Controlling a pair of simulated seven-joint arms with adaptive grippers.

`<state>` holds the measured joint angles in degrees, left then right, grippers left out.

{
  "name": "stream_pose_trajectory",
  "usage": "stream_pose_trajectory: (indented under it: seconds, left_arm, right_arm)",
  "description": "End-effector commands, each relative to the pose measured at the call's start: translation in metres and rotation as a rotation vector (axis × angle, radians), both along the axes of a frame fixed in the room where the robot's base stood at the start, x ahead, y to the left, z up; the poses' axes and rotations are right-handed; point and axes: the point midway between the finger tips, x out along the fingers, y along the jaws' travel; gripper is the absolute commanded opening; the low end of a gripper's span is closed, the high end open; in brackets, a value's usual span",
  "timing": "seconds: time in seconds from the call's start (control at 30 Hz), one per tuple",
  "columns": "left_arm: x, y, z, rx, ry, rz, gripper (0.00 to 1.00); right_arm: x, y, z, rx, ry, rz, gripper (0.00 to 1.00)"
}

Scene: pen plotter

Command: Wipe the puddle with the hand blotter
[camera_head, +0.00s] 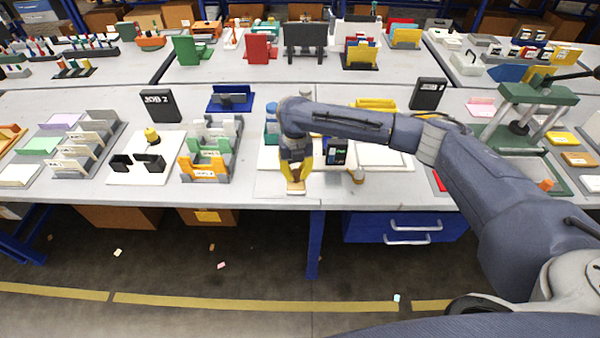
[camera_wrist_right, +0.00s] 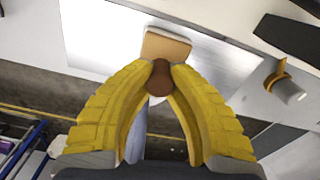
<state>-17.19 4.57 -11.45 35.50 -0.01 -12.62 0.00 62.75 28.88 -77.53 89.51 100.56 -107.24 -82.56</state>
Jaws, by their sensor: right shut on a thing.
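My right gripper (camera_head: 297,176) is at the front edge of the near table, in the middle of the head view. It is shut on the hand blotter (camera_head: 295,190), a small block with a pale tan base. In the right wrist view the yellow fingers (camera_wrist_right: 160,75) close on the blotter's round brown knob, and its tan base (camera_wrist_right: 167,46) shows beyond the fingertips. I cannot make out the puddle clearly; a shiny pale patch (camera_wrist_right: 108,38) lies on the table left of the blotter in the wrist view. My left gripper is not in view.
A small tan-and-grey round object (camera_head: 357,176) stands right of the gripper. A slotted sorter (camera_head: 183,172) with green and orange cards and a white board (camera_head: 142,172) stand to the left. The table's front edge is close to the blotter.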

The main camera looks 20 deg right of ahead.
Motion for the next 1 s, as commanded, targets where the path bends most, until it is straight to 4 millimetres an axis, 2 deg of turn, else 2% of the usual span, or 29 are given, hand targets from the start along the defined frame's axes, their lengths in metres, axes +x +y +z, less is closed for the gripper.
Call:
stream_pose_trajectory:
  seconds: [0.3, 0.37, 1.0]
  left_arm:
    - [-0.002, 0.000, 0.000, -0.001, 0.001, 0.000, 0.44]
    - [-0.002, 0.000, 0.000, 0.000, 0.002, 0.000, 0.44]
    - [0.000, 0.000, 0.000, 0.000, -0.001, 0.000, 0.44]
  right_arm:
    - [0.004, 0.010, 0.004, -0.001, 0.000, -0.017, 0.00]
    - [0.005, 0.010, 0.022, 0.000, -0.005, -0.014, 0.00]
    - [0.004, 0.011, 0.076, -0.001, -0.002, -0.013, 0.00]
